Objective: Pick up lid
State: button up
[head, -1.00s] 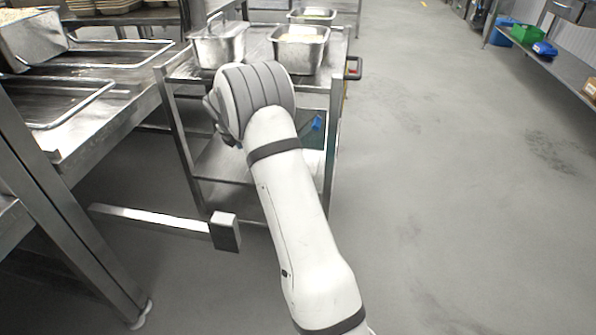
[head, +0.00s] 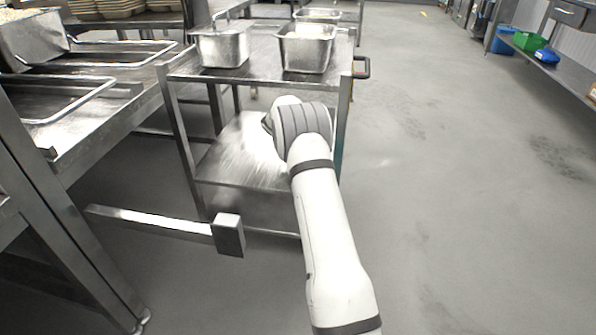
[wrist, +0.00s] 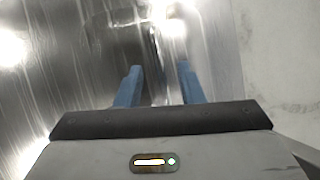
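A metal pan (head: 222,48) stands at the left of the cart's top, with what looks like a lid (head: 213,27) and its raised handle on it. In the wrist view, my gripper (wrist: 159,76) has two blue fingers apart with no object clearly held between them. Shiny metal lies below the fingers, with bright glare; I cannot tell whether a lid is there. In the head view, my wrist is in front of the cart, below its top and over the lower shelf, and hides the fingers.
The steel cart (head: 262,50) also carries a second pan (head: 306,48) and another behind it. Its lower shelf (head: 228,160) shows bare metal. A steel table (head: 125,75) with trays stands left. A metal bar (head: 150,219) juts out low. The floor at right is clear.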

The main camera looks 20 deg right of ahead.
jog(key=shift+d+f, duration=0.1)
jog(key=shift+f, duration=0.05)
grip_shut()
dwell(0.4)
